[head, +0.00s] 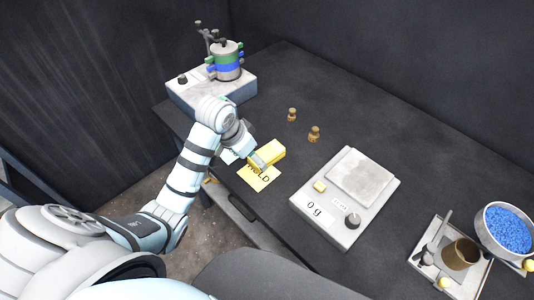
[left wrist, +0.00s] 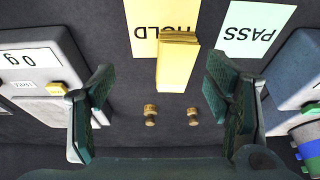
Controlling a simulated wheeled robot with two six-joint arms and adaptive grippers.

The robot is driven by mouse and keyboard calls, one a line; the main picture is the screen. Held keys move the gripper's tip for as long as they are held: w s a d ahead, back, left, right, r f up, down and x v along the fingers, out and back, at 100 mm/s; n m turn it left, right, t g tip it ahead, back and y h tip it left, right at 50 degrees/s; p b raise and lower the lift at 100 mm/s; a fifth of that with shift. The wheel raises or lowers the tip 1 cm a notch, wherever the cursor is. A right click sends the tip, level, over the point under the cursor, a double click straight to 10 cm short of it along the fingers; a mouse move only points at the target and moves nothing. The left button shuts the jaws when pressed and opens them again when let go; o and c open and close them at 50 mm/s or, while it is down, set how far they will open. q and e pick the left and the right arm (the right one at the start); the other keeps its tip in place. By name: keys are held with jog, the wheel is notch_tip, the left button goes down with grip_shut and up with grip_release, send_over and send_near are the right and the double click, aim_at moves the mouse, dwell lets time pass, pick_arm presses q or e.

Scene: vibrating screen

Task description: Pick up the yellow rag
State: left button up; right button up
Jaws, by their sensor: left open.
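The yellow rag (head: 270,152) is a folded block on the dark table, partly over the edge of the yellow HOLD card (head: 259,179). In the left wrist view the rag (left wrist: 178,65) lies ahead between my two green fingers, covering part of the HOLD card (left wrist: 146,28). My left gripper (head: 257,158) is beside the rag in the head view, and its fingers are apart with nothing between them in the left wrist view (left wrist: 160,88). I cannot tell its exact height above the table. My right gripper is not in view.
A pale green PASS card (left wrist: 254,28) lies beside the HOLD card. Two small brown weights (head: 314,134) stand behind. A scale (head: 325,217) is to the right, the sieve shaker (head: 211,91) at back left. A bowl of blue granules (head: 505,229) is at far right.

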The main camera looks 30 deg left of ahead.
pick_arm(q)
send_near(266, 154)
jog(key=shift+m, duration=0.3)
jog(key=b+x, duration=0.2)
jog(key=x, duration=0.7)
jog(key=shift+w, duration=0.1)
jog(key=c, duration=1.2)
notch_tip(266, 154, up, 20)
jog(key=shift+r+p, duration=0.1)
jog(key=shift+p, duration=1.1)
jog(key=shift+c, duration=0.2)
